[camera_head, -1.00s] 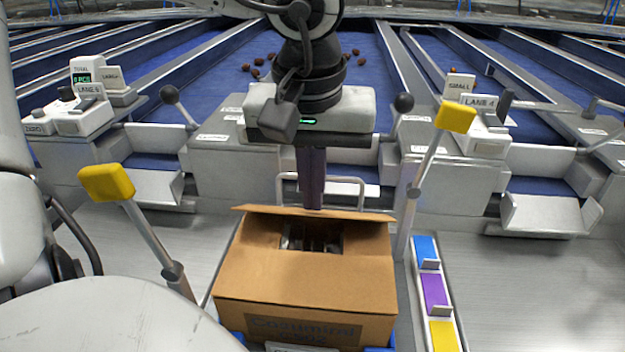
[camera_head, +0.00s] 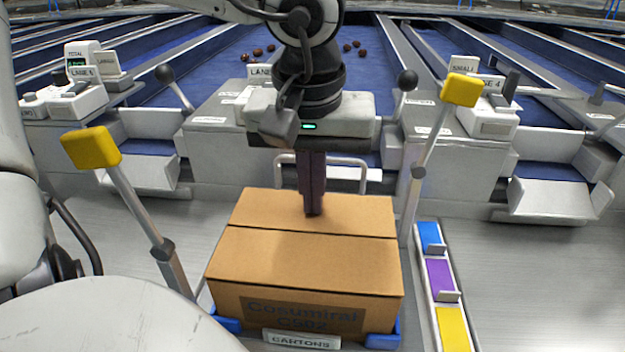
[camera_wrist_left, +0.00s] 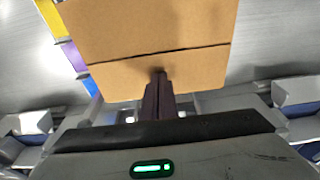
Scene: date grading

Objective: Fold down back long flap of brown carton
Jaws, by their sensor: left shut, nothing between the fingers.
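The brown carton (camera_head: 300,262) stands in a blue-cornered holder labelled "CARTONS" (camera_head: 302,341). Its back long flap (camera_head: 265,210) lies down flat, its edge meeting the front flap along a dark seam. The carton top also fills the upper part of the left wrist view (camera_wrist_left: 150,30). My left gripper (camera_head: 314,213) is shut and empty, pointing down with its fingertips at the back flap. In the left wrist view its fingers (camera_wrist_left: 160,78) reach over that flap, near the seam. I cannot tell whether they touch. The inside of the carton is hidden. My right gripper is not in view.
Yellow-topped posts stand left (camera_head: 92,147) and right (camera_head: 460,90) of the carton. A strip with blue, purple and yellow blocks (camera_head: 438,275) lies to its right. A metal rail (camera_head: 350,160) and the lane chutes are behind. Bare grey surface (camera_head: 540,280) lies far right.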

